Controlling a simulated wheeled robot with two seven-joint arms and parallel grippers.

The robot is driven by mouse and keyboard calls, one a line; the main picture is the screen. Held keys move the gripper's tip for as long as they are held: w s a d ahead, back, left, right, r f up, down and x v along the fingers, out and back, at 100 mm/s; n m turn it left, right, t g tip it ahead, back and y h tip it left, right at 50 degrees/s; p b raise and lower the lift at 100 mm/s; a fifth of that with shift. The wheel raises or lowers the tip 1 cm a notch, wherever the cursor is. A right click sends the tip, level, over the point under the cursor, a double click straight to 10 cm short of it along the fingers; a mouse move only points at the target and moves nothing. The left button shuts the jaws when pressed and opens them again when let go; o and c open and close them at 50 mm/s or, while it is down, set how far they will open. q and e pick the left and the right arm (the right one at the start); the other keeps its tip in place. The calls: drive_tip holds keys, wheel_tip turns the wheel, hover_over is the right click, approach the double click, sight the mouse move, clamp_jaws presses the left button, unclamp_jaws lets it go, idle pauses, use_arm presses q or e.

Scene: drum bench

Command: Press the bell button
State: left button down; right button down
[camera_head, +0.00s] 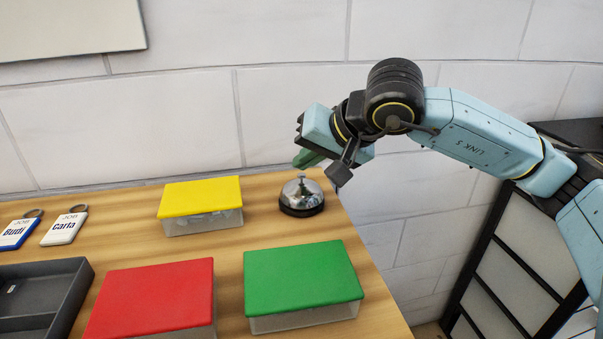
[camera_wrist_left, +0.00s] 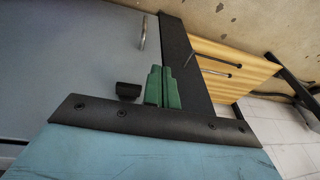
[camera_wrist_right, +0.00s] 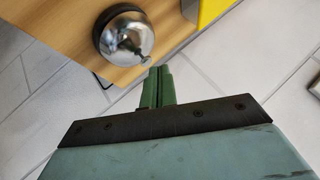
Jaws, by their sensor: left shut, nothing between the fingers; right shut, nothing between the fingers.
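The silver call bell (camera_head: 301,197) with a dark base stands on the wooden bench near its back right edge, a small button on top of its dome. In the right wrist view the bell (camera_wrist_right: 122,38) lies just beyond my fingertips, its button close to them. My right gripper (camera_head: 303,159) is shut and empty, just above the bell in the head view; its green fingers also show in the right wrist view (camera_wrist_right: 158,72). I see a gap to the dome, but cannot judge it exactly. My left gripper (camera_wrist_left: 162,72) is shut and empty, away from the bell.
A yellow-lidded box (camera_head: 200,196) stands left of the bell. A green-lidded box (camera_head: 303,276) and a red-lidded box (camera_head: 152,298) stand nearer. Two name tags (camera_head: 64,228) and a dark tray (camera_head: 45,290) lie at left. The wall (camera_head: 180,125) is close behind.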

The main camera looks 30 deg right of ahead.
drive_tip(key=shift+f+b, duration=0.45)
drive_tip(key=shift+b, duration=0.05)
drive_tip(key=shift+r, duration=0.2)
idle(0.3)
drive_tip(key=shift+r+p, duration=0.6)
drive_tip(key=shift+r, duration=0.15)
drive_tip(key=shift+r, duration=0.1)
wheel_tip(320, 180, up, 6)
drive_tip(key=p, duration=0.3)
drive_tip(key=shift+p, duration=0.35)
idle(0.4)
